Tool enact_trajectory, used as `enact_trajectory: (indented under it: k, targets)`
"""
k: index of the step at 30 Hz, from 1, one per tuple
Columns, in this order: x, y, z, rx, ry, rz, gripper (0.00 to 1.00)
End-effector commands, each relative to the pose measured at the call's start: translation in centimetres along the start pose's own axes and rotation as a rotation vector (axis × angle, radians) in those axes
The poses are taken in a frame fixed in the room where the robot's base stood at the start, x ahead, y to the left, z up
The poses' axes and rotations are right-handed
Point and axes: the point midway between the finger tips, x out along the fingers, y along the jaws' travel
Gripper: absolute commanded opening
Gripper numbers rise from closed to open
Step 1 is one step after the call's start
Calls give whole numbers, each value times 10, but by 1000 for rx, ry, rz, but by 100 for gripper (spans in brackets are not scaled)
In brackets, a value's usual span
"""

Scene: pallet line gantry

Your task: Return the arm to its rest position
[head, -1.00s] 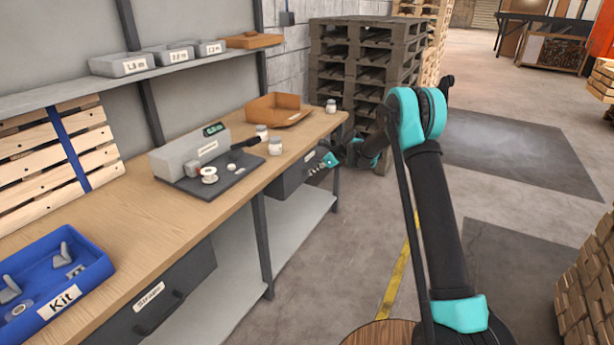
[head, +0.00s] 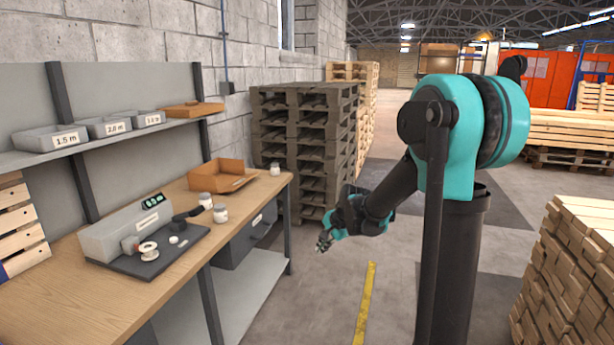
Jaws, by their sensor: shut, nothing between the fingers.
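My gripper (head: 325,241) is at the end of my teal and black arm, in the middle of the head view. It is shut and empty, and points down and to the left. It is in the air over the aisle, to the right of the workbench (head: 75,290) and apart from it. My upper arm stands upright at the right of the view, with the forearm sloping down and left from the elbow.
The workbench holds a grey device (head: 125,230) on a dark mat, small white-lidded jars (head: 220,213) and an orange-brown tray (head: 218,176). A drawer (head: 245,240) hangs under it. Dark stacked pallets (head: 305,150) stand behind. Stacked wood (head: 575,270) is at the right.

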Motion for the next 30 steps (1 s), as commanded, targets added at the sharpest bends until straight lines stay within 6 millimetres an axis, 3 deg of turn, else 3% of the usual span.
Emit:
enact_trajectory:
  k: [1,9,15,18,24,30]
  targets:
    - [-13,23,4,-62,21,14,0]
    - [-60,137,28,-438,111,121,0]
    - [-79,220,49,-697,148,221,0]
    - [-83,251,58,-796,154,262,0]
    - [-86,282,67,-897,157,308,0]
    - [-86,284,67,-905,157,311,0]
